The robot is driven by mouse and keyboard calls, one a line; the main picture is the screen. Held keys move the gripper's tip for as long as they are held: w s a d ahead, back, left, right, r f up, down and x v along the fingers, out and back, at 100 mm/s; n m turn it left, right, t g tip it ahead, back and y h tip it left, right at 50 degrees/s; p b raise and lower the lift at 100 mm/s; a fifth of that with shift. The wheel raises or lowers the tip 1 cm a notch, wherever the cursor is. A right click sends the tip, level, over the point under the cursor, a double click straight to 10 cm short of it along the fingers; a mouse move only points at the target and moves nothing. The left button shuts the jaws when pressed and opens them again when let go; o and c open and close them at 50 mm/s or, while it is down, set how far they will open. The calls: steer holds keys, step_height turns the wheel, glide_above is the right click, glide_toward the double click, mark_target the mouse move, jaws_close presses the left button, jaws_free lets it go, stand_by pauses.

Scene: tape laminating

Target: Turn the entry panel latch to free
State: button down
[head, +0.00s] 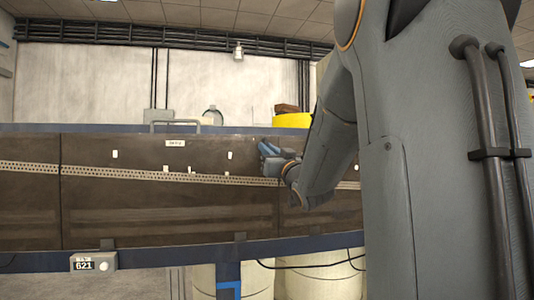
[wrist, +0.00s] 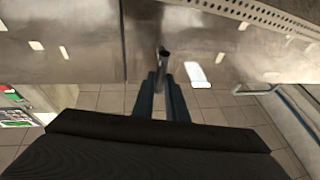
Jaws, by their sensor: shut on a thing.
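The entry panel (head: 170,215) is a wide dark, semi-clear panel across the head view, with a perforated strip running along it. It also shows in the wrist view (wrist: 60,70). My gripper (head: 268,150) is at the upper right part of the panel. In the wrist view my gripper (wrist: 163,88) has its two fingers close together, shut on the latch (wrist: 164,54), a small dark knob beside a panel seam. The latch is hidden by my gripper in the head view. I cannot tell its turn angle.
A grey handle (head: 175,123) stands on the panel's top edge above a white label (head: 175,143). A blue frame rail (head: 180,256) runs below with a box marked 621 (head: 93,262). A yellow object (head: 292,121) lies behind the panel. Tiled floor (wrist: 85,103) shows below.

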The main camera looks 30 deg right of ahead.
stand_by(0.5)
steer(key=c, duration=1.8)
jaws_free()
steer(key=shift+o, duration=0.2)
steer(key=b+v, duration=0.1)
steer(key=v, duration=0.7)
steer(key=shift+b, duration=0.4)
